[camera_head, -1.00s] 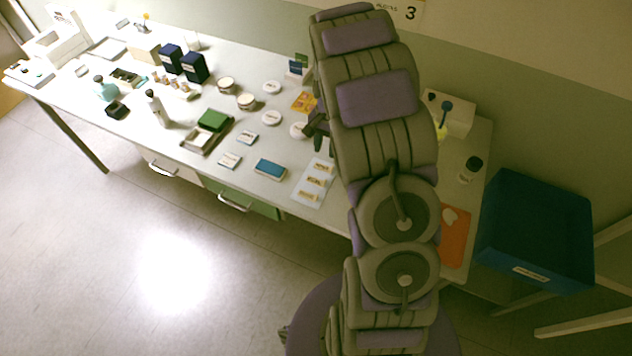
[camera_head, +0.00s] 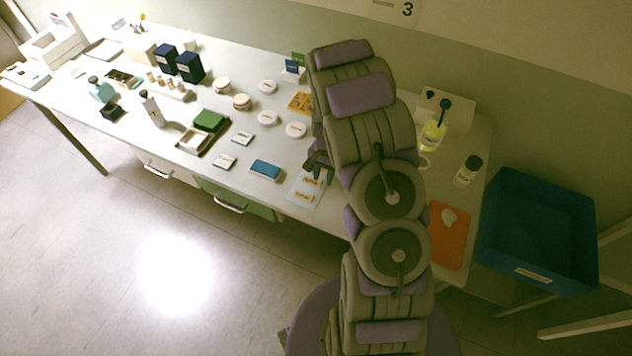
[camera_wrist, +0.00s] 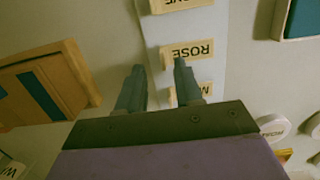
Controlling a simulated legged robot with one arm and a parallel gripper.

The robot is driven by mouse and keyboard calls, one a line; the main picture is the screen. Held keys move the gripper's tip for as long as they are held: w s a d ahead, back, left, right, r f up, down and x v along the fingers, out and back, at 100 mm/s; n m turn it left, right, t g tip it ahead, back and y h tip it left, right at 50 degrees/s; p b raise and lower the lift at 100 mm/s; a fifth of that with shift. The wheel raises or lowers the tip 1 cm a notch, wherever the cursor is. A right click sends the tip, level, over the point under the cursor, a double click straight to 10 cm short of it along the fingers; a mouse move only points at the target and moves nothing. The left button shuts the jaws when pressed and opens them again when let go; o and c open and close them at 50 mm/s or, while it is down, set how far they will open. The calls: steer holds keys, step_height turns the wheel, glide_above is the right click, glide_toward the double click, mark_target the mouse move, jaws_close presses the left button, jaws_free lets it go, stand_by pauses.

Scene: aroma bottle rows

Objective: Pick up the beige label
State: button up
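Beige labels lie in a column on a white sheet (camera_head: 317,200) at the table's front. In the head view two labels show, an upper one (camera_head: 312,182) and a lower one (camera_head: 304,195). In the wrist view the middle beige label reads ROSE (camera_wrist: 190,52), upside down. Another label (camera_wrist: 176,4) is cut off at the top, and a third (camera_wrist: 203,90) is partly hidden by my gripper. My gripper (camera_wrist: 158,68) is open and empty; its fingertips appear near the left end of the ROSE label. In the head view my gripper (camera_head: 318,165) is over the sheet's far end.
A blue box (camera_head: 265,171) lies left of the sheet. White round discs (camera_head: 296,130) and a yellow card (camera_head: 300,102) are behind. A wooden-framed item (camera_wrist: 42,85) is left in the wrist view. An orange board (camera_head: 450,235) and blue bin (camera_head: 535,235) are to the right.

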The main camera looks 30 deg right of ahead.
steer(key=shift+f, duration=0.7)
steer(key=shift+a+f, duration=0.15)
steer(key=shift+a, duration=0.7)
steer(key=shift+c, duration=0.7)
steer(key=c, duration=0.3)
steer(key=shift+d, duration=0.6)
jaws_close()
steer(key=shift+a, duration=0.15)
